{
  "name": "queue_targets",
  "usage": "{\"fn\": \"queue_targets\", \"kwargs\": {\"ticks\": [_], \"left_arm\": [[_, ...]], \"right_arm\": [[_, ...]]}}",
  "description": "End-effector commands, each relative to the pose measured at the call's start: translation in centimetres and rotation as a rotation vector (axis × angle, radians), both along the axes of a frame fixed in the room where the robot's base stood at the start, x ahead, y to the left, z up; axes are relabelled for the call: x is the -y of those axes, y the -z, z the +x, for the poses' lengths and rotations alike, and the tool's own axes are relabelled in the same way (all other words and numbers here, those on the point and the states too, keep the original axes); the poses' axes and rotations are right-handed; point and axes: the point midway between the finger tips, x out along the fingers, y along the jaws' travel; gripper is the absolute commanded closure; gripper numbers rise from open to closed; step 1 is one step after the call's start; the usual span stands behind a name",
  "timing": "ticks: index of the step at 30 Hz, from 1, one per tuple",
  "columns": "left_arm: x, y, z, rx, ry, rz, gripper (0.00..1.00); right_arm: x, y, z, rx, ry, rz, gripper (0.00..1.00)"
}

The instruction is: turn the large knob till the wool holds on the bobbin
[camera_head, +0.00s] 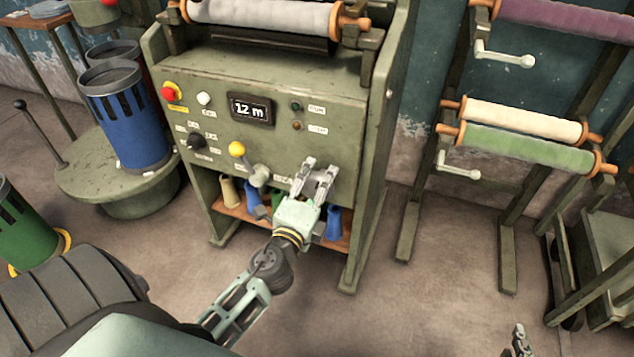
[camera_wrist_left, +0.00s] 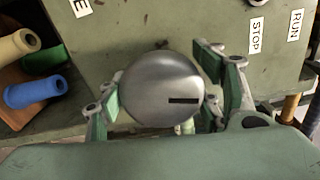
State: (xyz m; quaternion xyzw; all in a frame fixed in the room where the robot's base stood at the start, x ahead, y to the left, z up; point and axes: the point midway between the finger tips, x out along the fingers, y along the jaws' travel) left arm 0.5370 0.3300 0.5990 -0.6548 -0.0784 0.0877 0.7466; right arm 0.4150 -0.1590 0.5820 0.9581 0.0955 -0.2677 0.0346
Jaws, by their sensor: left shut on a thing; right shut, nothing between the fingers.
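The large knob (camera_wrist_left: 160,88) is a round grey metal knob with a dark slot mark, seen from close in the left wrist view. My left gripper (camera_head: 317,168) is shut on it at the machine's front panel, one finger on each side. In the head view the fingers mostly hide the knob. A pale grey wool roll (camera_head: 262,17) lies on an orange-ended bobbin (camera_head: 353,22) at the top of the machine. My right gripper (camera_head: 519,340) is at the bottom right edge, shut and empty, away from the machine.
The panel (camera_head: 330,80) carries a display (camera_head: 251,109) reading 12 m, a red button (camera_head: 169,91) and a yellow-knobbed lever (camera_head: 237,149). Coloured cones (camera_head: 228,190) stand on the shelf below. A roll rack (camera_head: 530,140) stands right; blue can (camera_head: 127,118) left. Floor between is clear.

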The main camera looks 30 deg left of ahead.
Motion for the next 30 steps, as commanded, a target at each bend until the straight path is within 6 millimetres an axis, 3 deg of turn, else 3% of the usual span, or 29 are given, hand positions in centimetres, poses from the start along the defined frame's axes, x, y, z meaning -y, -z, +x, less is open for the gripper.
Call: {"fn": "queue_targets", "kwargs": {"ticks": [9,10,16,26,30], "left_arm": [[0.3,0.4,0.0,-0.006,0.005,-0.003,0.66],[0.3,0.4,0.0,-0.006,0.005,-0.003,0.39],[0.1,0.3,0.0,-0.004,0.002,-0.002,0.21],[0.1,0.1,-0.1,-0.002,0.001,-0.001,0.21],[0.4,0.2,-1.4,-0.004,-0.001,-0.003,0.21]], "right_arm": [[0.0,0.1,0.0,-0.002,0.001,-0.001,1.00],[0.0,0.1,0.0,-0.002,0.001,-0.001,1.00],[0.0,0.1,0.0,-0.001,0.001,-0.001,1.00],[0.0,-0.1,0.0,0.002,-0.001,0.001,1.00],[0.0,-0.1,0.0,0.001,-0.001,0.000,1.00]]}}
